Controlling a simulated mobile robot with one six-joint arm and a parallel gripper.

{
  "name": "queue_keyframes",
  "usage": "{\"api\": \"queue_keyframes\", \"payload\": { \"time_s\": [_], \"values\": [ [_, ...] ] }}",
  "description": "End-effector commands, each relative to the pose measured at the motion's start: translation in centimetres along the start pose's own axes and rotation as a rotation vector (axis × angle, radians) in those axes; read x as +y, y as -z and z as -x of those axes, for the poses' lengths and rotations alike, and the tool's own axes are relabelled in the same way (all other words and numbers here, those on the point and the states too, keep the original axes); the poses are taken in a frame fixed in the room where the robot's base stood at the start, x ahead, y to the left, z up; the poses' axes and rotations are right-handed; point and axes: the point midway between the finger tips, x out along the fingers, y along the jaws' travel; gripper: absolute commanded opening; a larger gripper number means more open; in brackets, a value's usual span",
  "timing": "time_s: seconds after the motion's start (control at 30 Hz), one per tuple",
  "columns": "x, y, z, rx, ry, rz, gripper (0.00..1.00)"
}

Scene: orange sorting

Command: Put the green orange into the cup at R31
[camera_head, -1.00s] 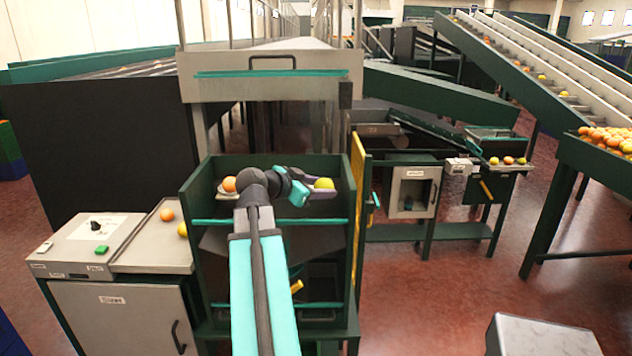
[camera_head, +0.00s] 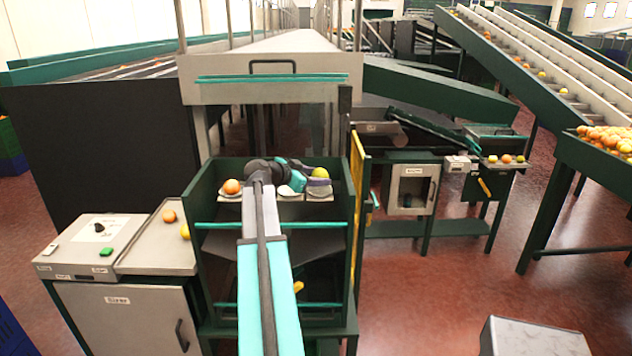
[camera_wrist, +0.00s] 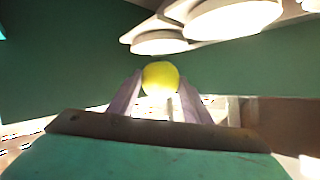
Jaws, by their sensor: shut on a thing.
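The green orange looks yellow-green. In the head view the green orange (camera_head: 320,173) is in my gripper (camera_head: 318,181), at the right side of the green-walled station and above the row of white cups. In the wrist view the green orange (camera_wrist: 160,76) sits between the two purple fingertips of my gripper (camera_wrist: 160,88), which is shut on it. White cups (camera_wrist: 160,42) show beyond and above it, apart from the orange. In the head view, one pale cup (camera_head: 318,194) shows just below the orange. I cannot read R31 on any cup.
An orange fruit (camera_head: 231,187) rests in the leftmost cup. Green side walls (camera_head: 205,195) and a yellow guard (camera_head: 357,190) bound the station. A metal tray (camera_head: 158,248) with two fruits and a control box (camera_head: 90,240) stand at left.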

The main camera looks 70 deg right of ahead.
Motion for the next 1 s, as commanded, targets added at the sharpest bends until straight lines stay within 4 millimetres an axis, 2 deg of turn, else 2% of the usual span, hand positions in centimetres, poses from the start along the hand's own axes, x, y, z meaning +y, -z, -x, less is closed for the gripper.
{"api": "queue_keyframes", "payload": {
  "time_s": [0.1,0.57,1.0],
  "values": [
    [-0.7,0.0,-0.5,0.000,-0.001,0.001,0.17],
    [-0.7,-0.2,-0.6,0.000,0.000,0.001,0.17],
    [-0.1,-2.9,-1.6,-0.001,0.001,0.003,0.17]
  ]
}}
